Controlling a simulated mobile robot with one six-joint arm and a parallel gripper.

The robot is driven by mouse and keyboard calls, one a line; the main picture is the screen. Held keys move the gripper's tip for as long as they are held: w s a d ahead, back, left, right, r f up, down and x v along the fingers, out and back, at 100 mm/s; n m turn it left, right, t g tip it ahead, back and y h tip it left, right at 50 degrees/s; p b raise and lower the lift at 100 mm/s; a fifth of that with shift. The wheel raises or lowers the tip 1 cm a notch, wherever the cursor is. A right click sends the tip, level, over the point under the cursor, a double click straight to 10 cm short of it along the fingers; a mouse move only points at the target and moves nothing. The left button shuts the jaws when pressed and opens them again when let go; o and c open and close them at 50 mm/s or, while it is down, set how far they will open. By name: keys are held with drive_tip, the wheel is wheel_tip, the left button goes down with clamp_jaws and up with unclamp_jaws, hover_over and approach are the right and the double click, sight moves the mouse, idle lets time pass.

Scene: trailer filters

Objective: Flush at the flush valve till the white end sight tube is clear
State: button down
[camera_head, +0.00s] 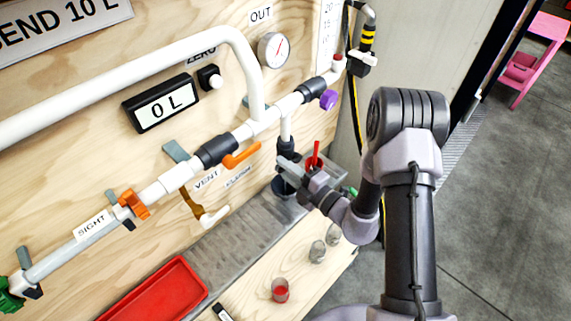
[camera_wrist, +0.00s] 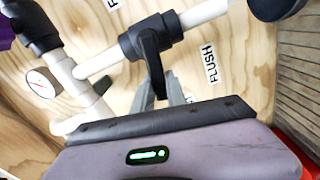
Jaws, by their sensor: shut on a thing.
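My gripper (camera_head: 287,168) is at the flush valve (camera_head: 286,146), a black body on a white downpipe. In the wrist view the flush valve (camera_wrist: 150,40) has a black lever (camera_wrist: 154,68), and my gripper (camera_wrist: 166,92) is shut on its end. The FLUSH label (camera_wrist: 210,65) is beside it. The sight tube (camera_head: 62,247) runs along the lower left of the panel under the SIGHT label (camera_head: 92,225). It looks pale grey-white; its contents cannot be made out. A dark cup-like vessel (camera_head: 287,189) is below the valve, partly hidden by my gripper.
An orange lever (camera_head: 242,155), a brass vent valve (camera_head: 192,203) and a purple knob (camera_head: 328,99) are on the pipework. The display (camera_head: 162,104) reads 0 L. A red tray (camera_head: 158,294) and a glass with red liquid (camera_head: 280,291) are on the bench.

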drive_tip(key=shift+f+n, duration=0.6)
drive_tip(key=shift+n, duration=0.4)
drive_tip(key=shift+s, duration=0.1)
drive_tip(key=c, duration=1.3)
unclamp_jaws()
drive_tip(key=shift+f, duration=0.1)
drive_tip(key=shift+c, duration=0.2)
drive_tip(key=p+v, duration=0.2)
drive_tip(key=v, duration=1.5)
drive_tip(key=shift+p, duration=0.35)
drive_tip(key=shift+s+d, duration=0.1)
drive_tip(key=shift+d, duration=0.05)
